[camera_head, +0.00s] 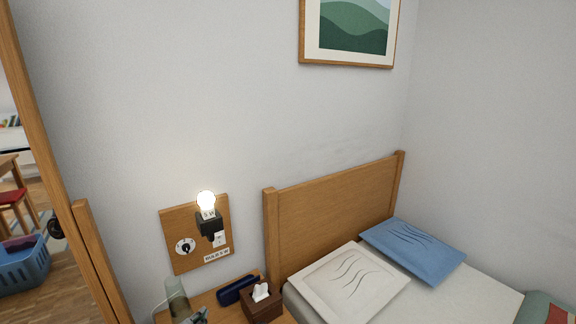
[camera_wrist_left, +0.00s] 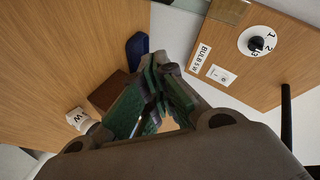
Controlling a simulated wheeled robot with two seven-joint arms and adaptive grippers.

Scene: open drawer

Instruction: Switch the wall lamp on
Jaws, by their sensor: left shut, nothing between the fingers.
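The wall lamp's bulb (camera_head: 206,201) glows bright above a black holder (camera_head: 209,224) on a wooden wall panel (camera_head: 181,221). A round white dial with a dark knob (camera_head: 185,246) sits at the panel's lower left. The dial (camera_wrist_left: 257,43) shows numbers in the left wrist view; its exact setting is unclear. A white switch plate (camera_head: 219,240) is beside the holder and also shows in the wrist view (camera_wrist_left: 221,74). My left gripper (camera_head: 199,315) is at the bottom edge, below the panel. Its fingertips (camera_wrist_left: 160,66) are together and empty, apart from the dial and plate.
The bed headboard (camera_head: 335,205) stands right of the panel.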

